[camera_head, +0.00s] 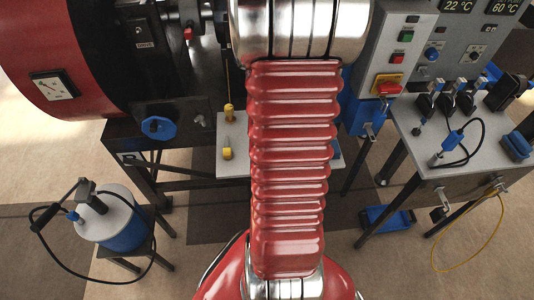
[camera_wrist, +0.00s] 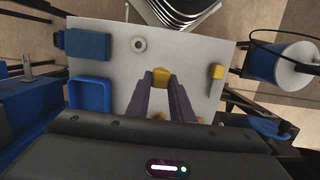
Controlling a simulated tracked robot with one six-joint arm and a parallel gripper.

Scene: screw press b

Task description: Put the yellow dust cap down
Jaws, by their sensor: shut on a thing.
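The yellow dust cap (camera_wrist: 161,77) shows in the wrist view between the tips of my gripper (camera_wrist: 161,84). My gripper is shut on it, over the light grey tray (camera_wrist: 190,45). I cannot tell whether the cap touches the tray surface. In the head view my red arm hides the gripper and the cap; only the left part of the tray (camera_head: 236,133) shows clearly there.
On the tray are a yellow piece (camera_wrist: 216,72), a grey ring (camera_wrist: 139,44), a blue block (camera_wrist: 86,44) and a square blue dish (camera_wrist: 90,95). A blue-and-white canister (camera_head: 122,231) stands at left. A control bench (camera_head: 425,165) stands at right.

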